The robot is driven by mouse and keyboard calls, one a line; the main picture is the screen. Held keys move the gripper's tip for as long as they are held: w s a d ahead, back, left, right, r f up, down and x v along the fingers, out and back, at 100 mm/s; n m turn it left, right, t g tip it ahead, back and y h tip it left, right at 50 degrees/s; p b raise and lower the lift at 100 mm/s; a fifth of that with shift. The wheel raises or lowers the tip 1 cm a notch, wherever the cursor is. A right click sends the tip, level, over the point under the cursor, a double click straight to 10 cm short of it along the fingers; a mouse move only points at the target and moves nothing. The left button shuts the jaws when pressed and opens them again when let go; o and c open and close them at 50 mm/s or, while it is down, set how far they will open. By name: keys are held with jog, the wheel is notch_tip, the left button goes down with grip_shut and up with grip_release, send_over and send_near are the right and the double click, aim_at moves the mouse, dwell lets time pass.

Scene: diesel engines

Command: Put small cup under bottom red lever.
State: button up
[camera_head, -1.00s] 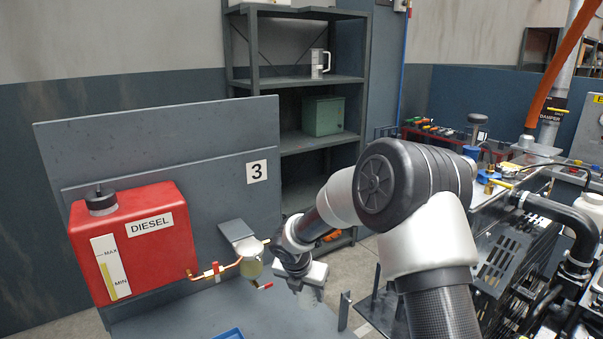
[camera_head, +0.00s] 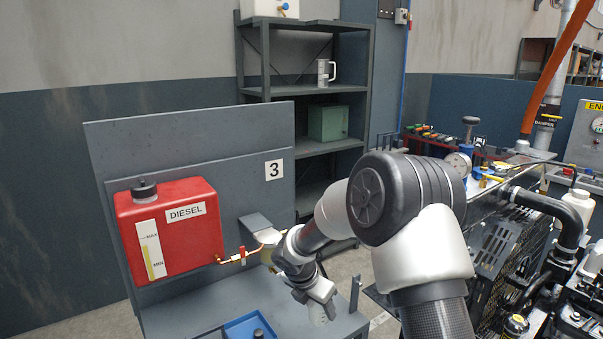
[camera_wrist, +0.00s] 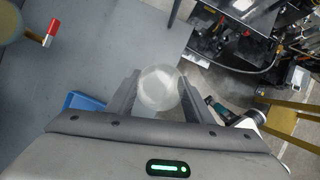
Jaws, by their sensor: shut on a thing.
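The small cup (camera_wrist: 158,88) is clear and round, held between the two fingers of my gripper (camera_wrist: 158,100) in the wrist view. In the head view the cup (camera_head: 318,315) shows faintly below my gripper (camera_head: 321,298), above the grey bench. A red lever (camera_head: 243,255) sits on the brass pipe from the red diesel tank (camera_head: 170,232). A red lever (camera_wrist: 54,26) with a brass stem also shows at the upper left of the wrist view, apart from the cup. The bottom lever does not show in the head view; my arm covers part of that area.
A blue tray (camera_head: 238,328) lies on the grey bench (camera_head: 205,310), near the front. A small upright post (camera_head: 355,292) stands at the bench's right edge. Engine parts (camera_head: 500,240) crowd the right side. Bare bench surface lies left of the cup in the wrist view.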

jog(key=s+d+r+m+g+y, duration=0.1)
jog(key=s+d+m+g, duration=0.3)
jog(key=m, duration=1)
jog(key=s+d+r+m+g+y, duration=0.2)
jog(key=s+d+m+g, duration=0.2)
jog(key=s+m, duration=0.7)
jog(key=d+m, duration=0.1)
jog(key=m, duration=0.2)
jog(key=shift+s+r+p, duration=0.15)
jog(key=shift+s+p, duration=0.05)
jog(key=shift+p, duration=0.1)
jog(key=shift+d, duration=0.1)
